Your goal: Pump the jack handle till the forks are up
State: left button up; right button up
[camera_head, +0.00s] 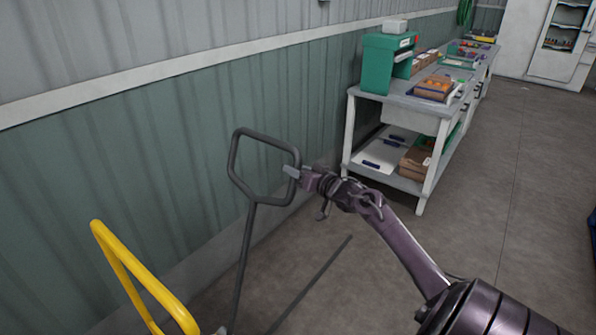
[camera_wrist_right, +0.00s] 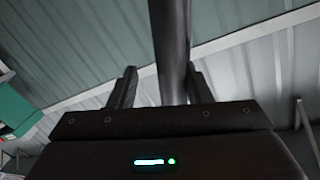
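The jack handle is a dark grey loop (camera_head: 235,161) on a long thin shaft (camera_head: 243,262) that leans up from the lower edge of the head view. My right gripper (camera_head: 292,172) is at the right side of the loop. In the right wrist view a dark bar (camera_wrist_right: 172,45) of the handle runs between the two fingers of my right gripper (camera_wrist_right: 164,88). The fingers stand apart, with a visible gap between the left finger and the bar. The forks are out of view. My left gripper is not in view.
A yellow bar frame (camera_head: 128,268) stands at lower left. A green and grey wall (camera_head: 120,170) runs close behind the handle. A workbench (camera_head: 398,101) with a green box (camera_head: 376,64) and trays stands beyond. The floor (camera_head: 500,200) on the right is clear.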

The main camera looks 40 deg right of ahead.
jog(key=shift+s, duration=0.1)
jog(key=shift+s+f, duration=0.1)
jog(key=shift+s, duration=0.25)
jog(key=s, duration=0.7)
jog(key=shift+a+r+b, duration=0.15)
jog(key=shift+r+b, duration=0.25)
jog(key=shift+b, duration=0.05)
jog(key=s+a+f+g, duration=0.3)
jog(key=s+f, duration=0.1)
jog(key=f, duration=0.9)
jog(key=s+a+f+g+h, duration=0.1)
jog(key=s+a+f+g, duration=0.2)
jog(key=f, duration=1)
jog(key=s+a+f+g, duration=0.2)
jog(key=s+a+f, duration=0.25)
jog(key=f, duration=0.85)
jog(key=s+a+f+n+g, duration=0.2)
jog(key=s+a+f, duration=0.5)
jog(key=s, duration=0.3)
jog(key=s+a+f+n+g+y, duration=0.1)
jog(key=s+a+f+n+g, duration=0.1)
jog(key=s+a+f, duration=0.5)
jog(key=s+a+f+n+g, duration=0.3)
jog(key=s+a+f, duration=0.3)
jog(key=s, duration=0.8)
jog(key=a+g, duration=0.1)
jog(key=a, duration=0.1)
jog(key=shift+s+a+f+y, duration=0.2)
jog(key=shift+a+f+y, duration=0.1)
jog(key=shift+a+f, duration=0.1)
